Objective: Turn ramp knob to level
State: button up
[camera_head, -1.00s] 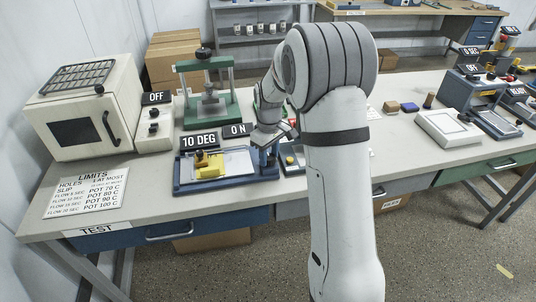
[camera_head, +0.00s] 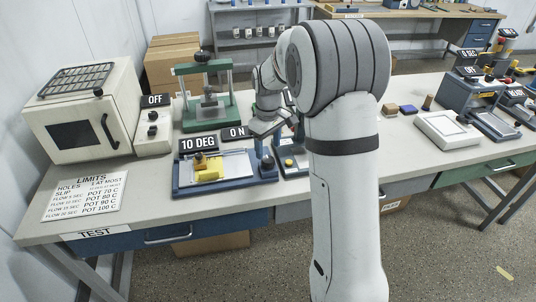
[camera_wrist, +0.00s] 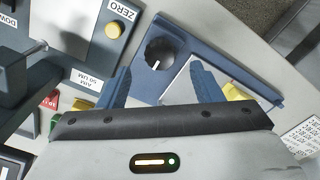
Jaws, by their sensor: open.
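The ramp (camera_head: 186,184) is a blue-framed tray with a pale plate and a yellow block (camera_head: 207,172) on it. A sign reading 10 DEG (camera_head: 199,143) stands behind it. The black ramp knob (camera_head: 267,160) is at the ramp's right end. In the wrist view the round knob (camera_wrist: 160,52) has a white pointer mark and sits on the blue base. My gripper (camera_head: 266,127) is above and behind the knob, apart from it. In the wrist view my gripper (camera_wrist: 163,84) is open and empty, its blue fingers to either side below the knob.
A device with a yellow button (camera_wrist: 115,29) marked ZERO stands close beside the ramp. A green press (camera_head: 210,100) is behind the ramp, and an oven (camera_head: 78,135) and its control box (camera_head: 153,132) are at left. The limits sheet (camera_head: 86,195) lies at front left.

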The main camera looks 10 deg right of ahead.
aim_at(268, 159)
jog(key=shift+r, duration=1.5)
jog(key=shift+s+r, duration=0.1)
jog(key=s+r+m+t, duration=0.1)
jog(key=s+r+m, duration=0.1)
jog(key=s, duration=1.2)
jog(key=s+r+m+t, duration=0.1)
jog(key=s+m, duration=0.4)
jog(key=s, duration=0.9)
jog(key=shift+a+r+t, duration=0.15)
jog(key=shift+r+t, duration=0.15)
jog(key=shift+r, duration=0.25)
